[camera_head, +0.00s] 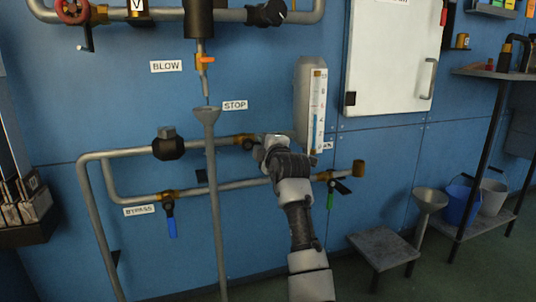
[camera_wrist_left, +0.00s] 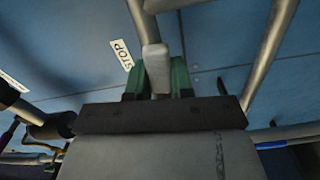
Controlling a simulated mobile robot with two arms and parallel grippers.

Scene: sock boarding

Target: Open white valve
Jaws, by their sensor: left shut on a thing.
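The white valve's handle (camera_wrist_left: 155,60) shows in the left wrist view as a pale, rounded lever. The STOP label (camera_head: 235,105) is on the wall above the valve's pipe in the head view, and it also shows in the wrist view (camera_wrist_left: 122,54). In the head view the gripper largely hides the handle. My right gripper is not in view.
A level gauge (camera_head: 317,110) stands just right of my gripper. A blue-handled BYPASS valve (camera_head: 170,218) and a green-handled valve (camera_head: 332,193) are on the lower pipe. A funnel pipe (camera_head: 210,160) runs down at left. A low stool (camera_head: 383,248) stands right.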

